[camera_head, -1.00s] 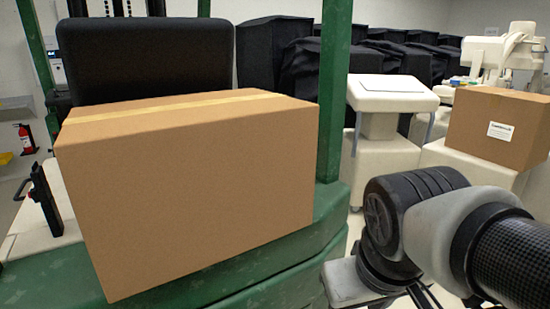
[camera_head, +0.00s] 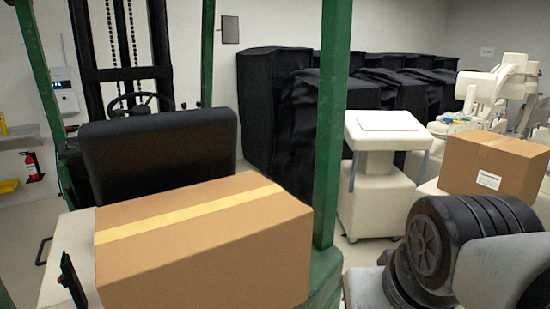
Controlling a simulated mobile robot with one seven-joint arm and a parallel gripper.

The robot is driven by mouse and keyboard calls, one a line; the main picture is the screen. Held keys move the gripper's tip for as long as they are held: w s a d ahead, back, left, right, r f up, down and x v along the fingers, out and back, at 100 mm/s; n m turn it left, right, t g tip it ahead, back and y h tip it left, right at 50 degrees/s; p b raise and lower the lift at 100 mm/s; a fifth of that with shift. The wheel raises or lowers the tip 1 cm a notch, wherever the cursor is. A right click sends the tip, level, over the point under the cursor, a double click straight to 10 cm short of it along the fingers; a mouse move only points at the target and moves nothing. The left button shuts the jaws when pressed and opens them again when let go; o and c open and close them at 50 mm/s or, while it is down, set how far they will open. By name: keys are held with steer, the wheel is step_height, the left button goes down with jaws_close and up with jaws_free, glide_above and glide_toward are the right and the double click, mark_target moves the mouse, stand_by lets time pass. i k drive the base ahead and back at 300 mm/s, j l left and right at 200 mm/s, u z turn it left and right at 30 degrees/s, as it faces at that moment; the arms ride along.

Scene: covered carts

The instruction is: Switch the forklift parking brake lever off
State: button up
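The green forklift (camera_head: 330,130) stands close in front, with a black seat (camera_head: 155,140) and a steering wheel (camera_head: 140,103) beyond it. At the lower left, a small black upright part with a touch of red (camera_head: 70,278) stands on the pale side panel (camera_head: 72,240). It looks like the parking brake lever, but its setting cannot be told. My arm's dark and grey links fill the lower right, well apart from that lever. My gripper is not in view.
A large taped cardboard box (camera_head: 205,250) sits on the forklift just right of the lever. A pale cart (camera_head: 375,190), another cardboard box (camera_head: 495,165) and black-covered carts (camera_head: 330,110) stand to the right and behind. A fire extinguisher (camera_head: 32,166) hangs at the left.

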mark_target(70, 191)
steer(key=k+j, duration=0.15)
steer(key=j, duration=0.2)
steer(key=k+j, duration=0.15)
steer(key=j, duration=0.2)
steer(key=k+j, duration=0.15)
steer(key=j, duration=0.2)
steer(key=k+j, duration=0.2)
steer(key=j, duration=0.2)
steer(key=k+j, duration=0.15)
steer(key=j, duration=0.2)
steer(key=k+j, duration=0.15)
steer(key=j, duration=0.2)
steer(key=k+j, duration=0.15)
steer(key=j, duration=0.2)
steer(key=k+j, duration=0.1)
steer(key=j, duration=0.25)
steer(key=k+j, duration=0.1)
steer(key=j, duration=0.25)
steer(key=k+j, duration=0.1)
steer(key=j, duration=0.8)
steer(key=i+j, duration=0.15)
steer(key=j, duration=0.45)
steer(key=i+j, duration=0.65)
steer(key=j, duration=0.3)
steer(key=i+j, duration=0.45)
steer(key=i, duration=0.15)
steer(key=i+j+z, duration=0.1)
steer(key=i+j, duration=0.35)
steer(key=i, duration=0.1)
